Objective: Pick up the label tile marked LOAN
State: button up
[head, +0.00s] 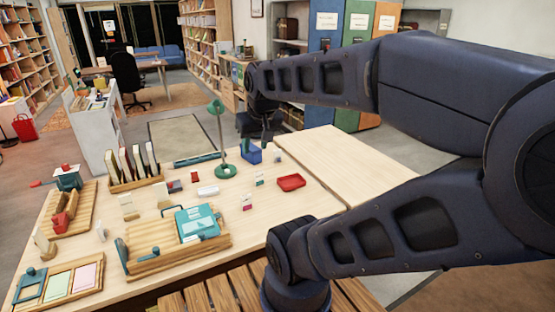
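Several small upright tiles stand on the wooden table (330,165). One is a white and green tile (260,179) near the green lamp; another is a white and pink tile (247,201) closer to me. Their lettering is too small to read, so I cannot tell which tile is marked LOAN. My arm reaches in from the right, and its dark far end, apparently my gripper (267,130), hangs beyond the table's back edge, apart from the tiles. The fingers are too dark and small to tell open from shut.
The table's right part is clear. A black chair (128,78) stands farther back.

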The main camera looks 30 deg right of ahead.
jog(key=w+d+r+n+g+h, duration=0.1)
jog(key=w+d+r+n, duration=0.1)
jog(key=w, duration=0.6)
jog(key=w+d+r+n, duration=0.2)
jog(key=w+n, duration=0.1)
jog(key=w, duration=0.5)
jog(key=n+g+y, duration=0.1)
jog(key=n+g, duration=0.3)
jog(key=n, duration=0.8)
send_over(277, 151)
jog(key=w, duration=0.1)
notch_tip(277, 151, down, 29)
jog(key=f, duration=1)
jog(key=shift+s+d, duration=0.15)
jog(key=shift+d, duration=0.15)
jog(key=shift+c, duration=0.4)
